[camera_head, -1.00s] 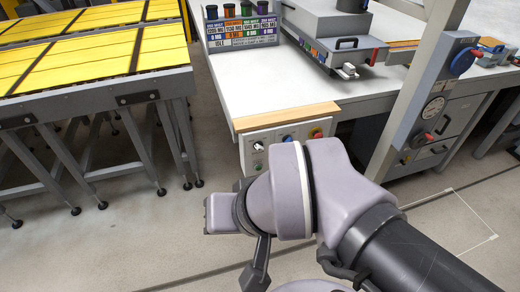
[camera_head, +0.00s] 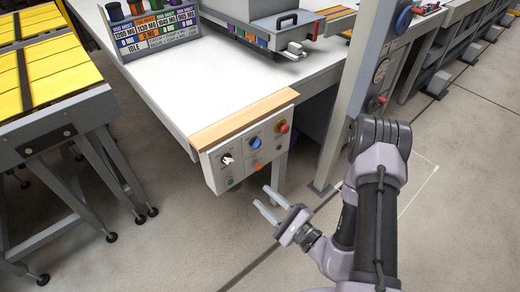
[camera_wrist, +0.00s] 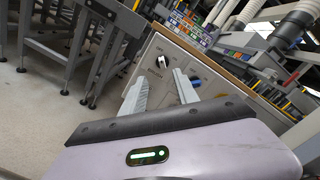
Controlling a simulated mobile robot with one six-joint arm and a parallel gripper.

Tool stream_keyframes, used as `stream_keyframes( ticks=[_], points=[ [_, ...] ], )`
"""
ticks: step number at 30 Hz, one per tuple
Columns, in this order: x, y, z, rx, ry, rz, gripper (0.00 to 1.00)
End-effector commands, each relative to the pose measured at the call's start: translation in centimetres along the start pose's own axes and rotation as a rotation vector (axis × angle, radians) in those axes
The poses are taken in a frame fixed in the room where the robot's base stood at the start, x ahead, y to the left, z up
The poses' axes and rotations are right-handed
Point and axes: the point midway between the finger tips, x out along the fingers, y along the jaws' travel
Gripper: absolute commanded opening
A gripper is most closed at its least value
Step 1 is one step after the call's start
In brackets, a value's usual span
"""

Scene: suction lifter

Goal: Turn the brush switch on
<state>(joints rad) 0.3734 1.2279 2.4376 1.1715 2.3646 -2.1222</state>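A white control panel (camera_head: 248,150) is on the front end of the white worktable. It carries a black-and-white knob (camera_head: 228,159) on the left, a blue knob (camera_head: 255,142) in the middle and a red button (camera_head: 283,127) on the right. The labels are too small to read, so I cannot tell which is the brush switch. My gripper (camera_head: 262,197) is open and empty, in front of and below the panel, apart from it. In the wrist view the panel (camera_wrist: 177,62) lies beyond the open fingers (camera_wrist: 160,87), with the black-and-white knob (camera_wrist: 162,62) between and above them.
The worktable (camera_head: 190,95) has a wooden front edge (camera_head: 243,119) above the panel. A grey upright post (camera_head: 345,110) stands right of the panel. A roller table with yellow slats (camera_head: 50,60) is at the left. The floor before the panel is clear.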

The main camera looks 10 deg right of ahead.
Motion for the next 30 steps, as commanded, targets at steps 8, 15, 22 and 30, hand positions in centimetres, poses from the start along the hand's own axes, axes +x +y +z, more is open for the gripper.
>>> stream_keyframes(
  ticks=[8,15,22,30],
  points=[
    [3.6,0.6,-1.5,-0.014,0.045,-0.015,0.36],
    [10.9,0.5,-1.7,-0.012,0.041,-0.015,0.36],
    [15.6,0.3,-2.0,-0.009,0.044,-0.016,0.36],
    [16.9,0.2,-2.1,-0.006,0.047,-0.016,0.36]
  ],
)
